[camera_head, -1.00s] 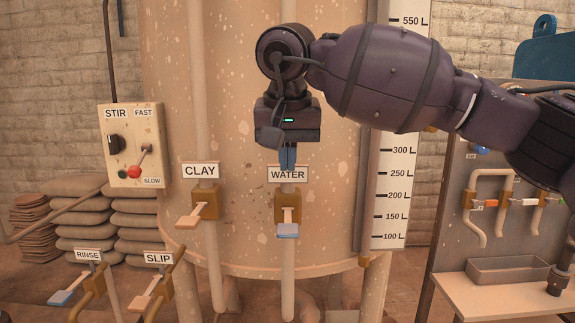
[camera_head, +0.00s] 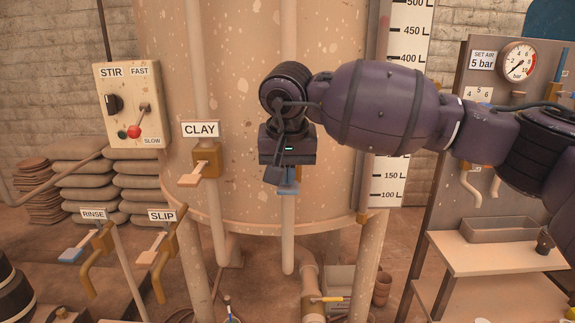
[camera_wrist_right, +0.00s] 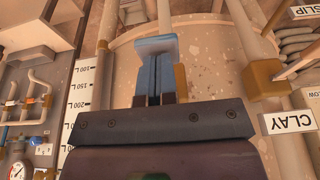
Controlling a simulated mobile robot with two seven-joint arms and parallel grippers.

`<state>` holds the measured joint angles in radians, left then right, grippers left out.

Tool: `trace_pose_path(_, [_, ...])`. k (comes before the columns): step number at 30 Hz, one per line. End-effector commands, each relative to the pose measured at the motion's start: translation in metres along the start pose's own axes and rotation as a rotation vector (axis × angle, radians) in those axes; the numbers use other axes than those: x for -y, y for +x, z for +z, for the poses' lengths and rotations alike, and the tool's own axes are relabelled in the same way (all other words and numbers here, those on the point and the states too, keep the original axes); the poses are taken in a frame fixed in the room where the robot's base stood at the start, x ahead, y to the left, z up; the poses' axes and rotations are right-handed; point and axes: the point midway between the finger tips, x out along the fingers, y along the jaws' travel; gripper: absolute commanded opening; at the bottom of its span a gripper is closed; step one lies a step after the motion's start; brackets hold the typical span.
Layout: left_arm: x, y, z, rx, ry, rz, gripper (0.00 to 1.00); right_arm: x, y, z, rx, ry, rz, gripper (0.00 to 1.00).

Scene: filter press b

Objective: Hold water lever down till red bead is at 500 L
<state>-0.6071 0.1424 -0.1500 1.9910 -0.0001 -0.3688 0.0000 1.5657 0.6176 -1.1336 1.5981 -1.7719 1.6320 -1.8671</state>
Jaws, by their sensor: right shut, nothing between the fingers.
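My right gripper (camera_head: 289,174) is shut and empty, with its fingers down at the water lever (camera_head: 289,189). In the wrist view the blue fingers (camera_wrist_right: 153,82) reach the lever's pale blue paddle (camera_wrist_right: 156,45) and appear to touch it; I cannot tell if they press it. The lever's brass valve (camera_wrist_right: 181,80) shows beside the fingers. The WATER sign is hidden behind my wrist. The litre scale (camera_head: 397,45) on the tank shows marks up to 500 L, its middle covered by my arm. I cannot make out the red bead. My left gripper is not in view.
The clay lever (camera_head: 189,180) hangs just left of the water lever. The rinse lever (camera_head: 70,255) and slip lever (camera_head: 147,257) are lower left. The stir box (camera_head: 128,105) is on the left. A panel with a pressure gauge (camera_head: 518,61) stands right.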

Motion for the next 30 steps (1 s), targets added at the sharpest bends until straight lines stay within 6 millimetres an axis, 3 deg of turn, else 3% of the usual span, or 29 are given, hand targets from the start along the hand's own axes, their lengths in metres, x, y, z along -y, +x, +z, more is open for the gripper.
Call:
trace_pose_path(10, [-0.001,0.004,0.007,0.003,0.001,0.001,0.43,0.0,0.005,0.001,-0.028,0.0,0.002,0.0])
trace_pose_path(23, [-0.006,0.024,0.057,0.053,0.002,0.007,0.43,-0.001,0.042,0.015,-0.233,-0.001,0.002,0.0])
trace_pose_path(30, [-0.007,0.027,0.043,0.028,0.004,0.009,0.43,0.0,0.049,0.018,-0.235,0.0,0.0,0.0])
